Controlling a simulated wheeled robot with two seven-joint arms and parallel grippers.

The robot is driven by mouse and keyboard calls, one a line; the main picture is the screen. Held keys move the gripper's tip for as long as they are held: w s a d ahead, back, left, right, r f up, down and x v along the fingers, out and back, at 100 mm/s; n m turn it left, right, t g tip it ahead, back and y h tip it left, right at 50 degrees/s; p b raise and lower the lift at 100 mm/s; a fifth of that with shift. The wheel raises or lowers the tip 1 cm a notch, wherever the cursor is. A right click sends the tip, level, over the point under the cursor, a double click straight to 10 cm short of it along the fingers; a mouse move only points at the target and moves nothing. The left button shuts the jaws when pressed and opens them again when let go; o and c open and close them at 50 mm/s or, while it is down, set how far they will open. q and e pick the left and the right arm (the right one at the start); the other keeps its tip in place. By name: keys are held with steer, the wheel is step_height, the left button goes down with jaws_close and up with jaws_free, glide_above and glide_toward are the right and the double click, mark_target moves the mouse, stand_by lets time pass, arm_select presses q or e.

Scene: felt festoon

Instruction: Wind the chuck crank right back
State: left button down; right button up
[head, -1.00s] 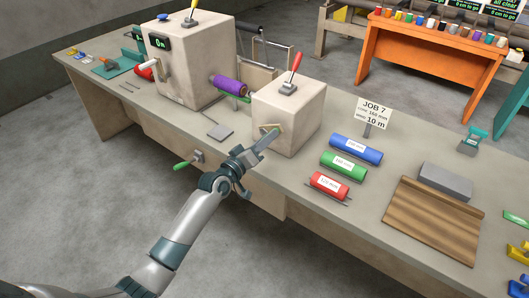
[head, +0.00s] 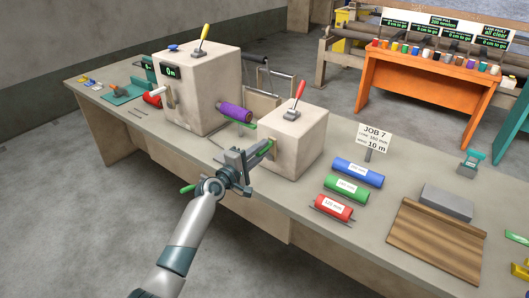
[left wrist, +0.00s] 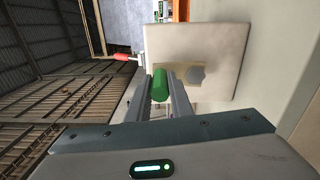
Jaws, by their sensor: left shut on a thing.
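The chuck crank sits on the front face of the right pale block (head: 300,150). Its green handle (left wrist: 159,82) stands between the fingers of my left gripper (head: 262,150), which is shut on it. In the left wrist view a grey patch (left wrist: 196,77) shows on the block's face beside the handle. The crank arm is mostly hidden behind the gripper. A purple roll (head: 233,112) lies between this block and the larger left block (head: 195,95), with a green strip under its end. My right gripper is not in view.
A red lever (head: 299,90) stands on the right block. Blue, green and red rolls (head: 345,190) and the JOB 7 sign (head: 374,137) are to its right. A grey block (head: 446,201) lies by a brown board (head: 435,240).

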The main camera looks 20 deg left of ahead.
arm_select(q)
steer(key=shift+w+a+n, duration=0.1)
steer(key=shift+a+n, duration=0.2)
steer(key=shift+n, duration=0.2)
steer(key=c, duration=1.6)
jaws_free()
steer(key=shift+a, duration=0.1)
steer(key=b+v, duration=0.3)
steer(key=v, duration=1.4)
